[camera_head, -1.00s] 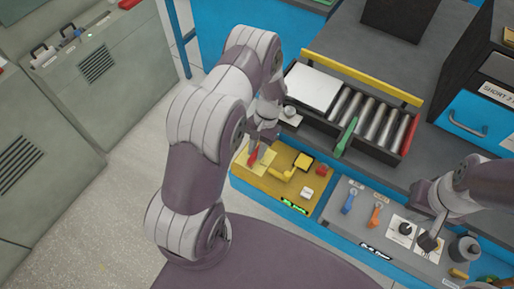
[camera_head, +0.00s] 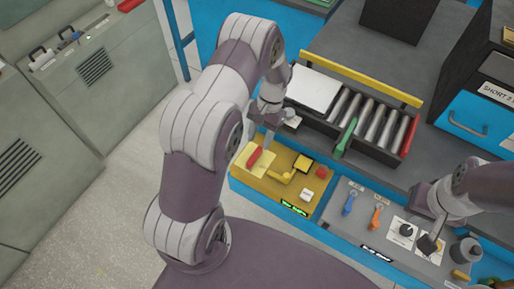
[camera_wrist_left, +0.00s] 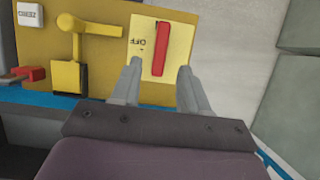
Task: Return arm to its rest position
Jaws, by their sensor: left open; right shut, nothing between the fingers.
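My left arm comes in from the left in the head view, with its left gripper (camera_head: 268,142) above the yellow panel (camera_head: 277,191). In the left wrist view the left gripper (camera_wrist_left: 158,75) has its fingers apart, with nothing between them. A red switch handle (camera_head: 254,157) on a pale plate marked OFF lies past the fingertips; it also shows in the left wrist view (camera_wrist_left: 160,48). The fingers look clear of it, though the gap is hard to judge. My right gripper (camera_head: 430,243) is over the grey panel at the right, beside a black knob, shut and empty.
The grey panel (camera_head: 340,221) carries a blue lever (camera_head: 349,203) and an orange lever (camera_head: 376,217). Behind the panels stands a tray (camera_head: 330,124) with several silver cylinders, a green divider (camera_head: 346,137) and a yellow rail (camera_head: 362,78). Grey cabinets (camera_head: 95,75) stand at the left, with open floor between.

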